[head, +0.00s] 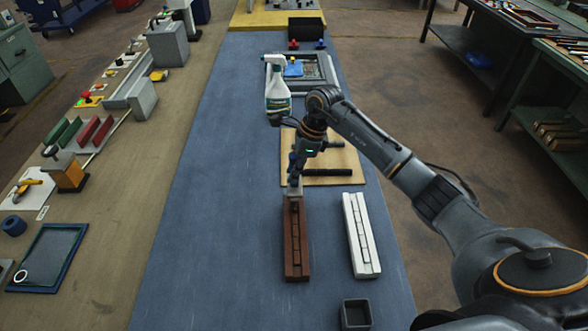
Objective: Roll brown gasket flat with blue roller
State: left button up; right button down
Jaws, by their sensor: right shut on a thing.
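A long brown piece (297,250), the brown gasket or the frame bearing it, lies lengthwise on the blue table with a row of brown segments along its middle. My right gripper (294,180) points down over its far end. It is shut on a small tool, seemingly the roller (294,196); the fingers partly hide it and its blue colour is hard to make out. The tool's lower end is at the far end of the brown piece; I cannot tell whether it touches. My left gripper is not in view.
A white piece (361,235) of like shape lies to the right. A dark open box (356,314) stands in front. Behind are a tan board (345,160) with a dark rod (327,172), a spray bottle (278,92) and a grey frame (328,72). The table's left side is clear.

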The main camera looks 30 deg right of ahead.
aim_at(290, 194)
jog(key=shift+f, duration=0.3)
jog(key=shift+s, duration=0.15)
dwell(0.3)
jog(key=shift+s+a, duration=0.4)
jog(key=shift+s, duration=0.3)
jog(key=shift+s+a, duration=0.4)
jog(key=shift+s, duration=0.25)
jog(key=shift+f+b, duration=0.55)
jog(key=shift+f, duration=0.15)
